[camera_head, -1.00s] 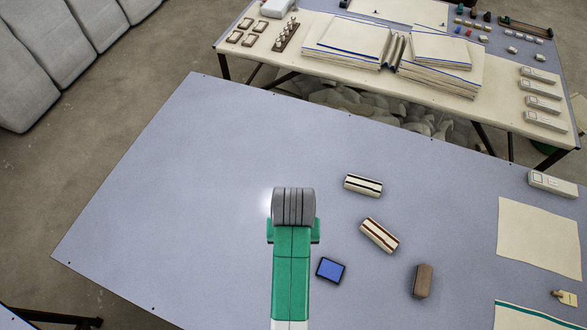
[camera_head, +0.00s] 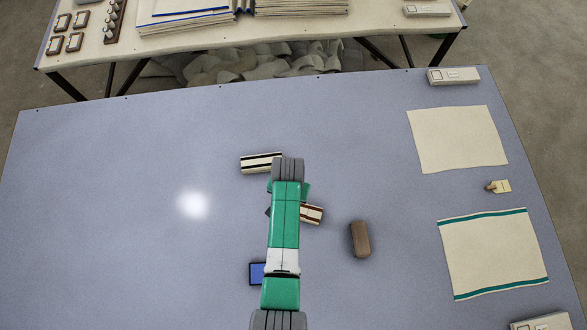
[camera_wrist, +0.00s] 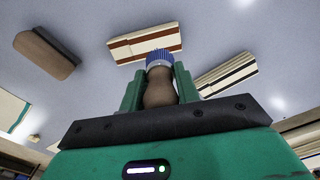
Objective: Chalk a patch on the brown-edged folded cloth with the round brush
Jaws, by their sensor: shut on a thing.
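The brown-edged folded cloth (camera_head: 312,214) lies on the blue-grey table, partly hidden by my arm in the head view. In the wrist view this cloth (camera_wrist: 142,46) lies just beyond the brush tip. My gripper (camera_wrist: 158,86) is shut on the round brush (camera_wrist: 160,90), which has a brown wooden handle and a blue bristle head. The bristles overlap the cloth's near edge in the wrist view; I cannot tell whether they touch it. In the head view my arm hides the brush. A blue pad (camera_head: 257,273) in a dark frame lies beside my arm, partly covered.
A black-edged folded cloth (camera_head: 260,162) lies beyond my arm. A brown block (camera_head: 360,239) lies to the right. The table's left side is clear.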

